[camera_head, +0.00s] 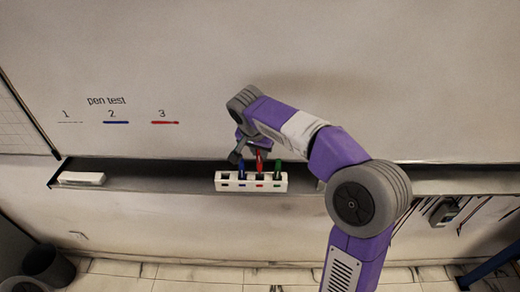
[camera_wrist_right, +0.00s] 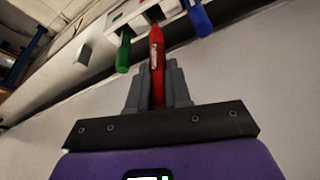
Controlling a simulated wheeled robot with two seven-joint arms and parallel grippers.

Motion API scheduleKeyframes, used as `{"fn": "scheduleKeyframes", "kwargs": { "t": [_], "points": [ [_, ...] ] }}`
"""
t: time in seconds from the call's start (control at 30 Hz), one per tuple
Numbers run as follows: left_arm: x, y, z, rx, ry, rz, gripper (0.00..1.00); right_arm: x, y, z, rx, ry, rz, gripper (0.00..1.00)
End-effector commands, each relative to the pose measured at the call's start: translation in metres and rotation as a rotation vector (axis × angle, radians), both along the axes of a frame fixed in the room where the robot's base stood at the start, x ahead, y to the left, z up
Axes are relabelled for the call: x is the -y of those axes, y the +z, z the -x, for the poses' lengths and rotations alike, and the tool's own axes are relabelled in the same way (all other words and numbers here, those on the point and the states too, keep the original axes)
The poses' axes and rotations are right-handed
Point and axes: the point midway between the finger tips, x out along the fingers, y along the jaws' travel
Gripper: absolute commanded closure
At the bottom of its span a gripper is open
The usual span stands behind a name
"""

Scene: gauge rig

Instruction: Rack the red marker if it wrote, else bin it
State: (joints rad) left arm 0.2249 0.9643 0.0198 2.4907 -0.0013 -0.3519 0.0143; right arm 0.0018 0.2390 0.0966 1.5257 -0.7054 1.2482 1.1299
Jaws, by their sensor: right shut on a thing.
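My right gripper (camera_head: 252,153) is shut on the red marker (camera_head: 258,162), at the rack on the board's ledge. In the right wrist view the red marker (camera_wrist_right: 157,48) stands between the two fingers, its far end against or just at the rack. I cannot tell whether it is seated in the slot. The white rack (camera_head: 250,186) also holds a blue marker (camera_head: 241,168) and a green marker (camera_head: 278,167); its leftmost slot looks empty. On the whiteboard, under "pen test", a solid red stroke (camera_head: 165,123) is below 3. My left gripper is not in view.
A blue stroke (camera_head: 116,122) is below 2 and a faint grey one (camera_head: 70,122) below 1. A white eraser (camera_head: 82,178) lies on the ledge (camera_head: 150,174). A dark bin (camera_head: 48,265) stands on the floor at lower left. The ledge between eraser and rack is clear.

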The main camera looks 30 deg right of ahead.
Motion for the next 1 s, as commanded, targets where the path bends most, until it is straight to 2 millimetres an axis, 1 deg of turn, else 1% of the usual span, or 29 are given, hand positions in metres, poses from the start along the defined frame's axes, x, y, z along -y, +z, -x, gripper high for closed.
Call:
{"fn": "scheduleKeyframes", "kwargs": {
  "t": [0.27,1.0],
  "points": [
    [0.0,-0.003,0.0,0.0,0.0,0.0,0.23,0.0,-0.003,0.0,0.0,0.0,0.0,1.0],
    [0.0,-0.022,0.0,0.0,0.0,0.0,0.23,0.0,-0.026,0.0,0.0,0.0,0.0,1.0]
  ]
}}
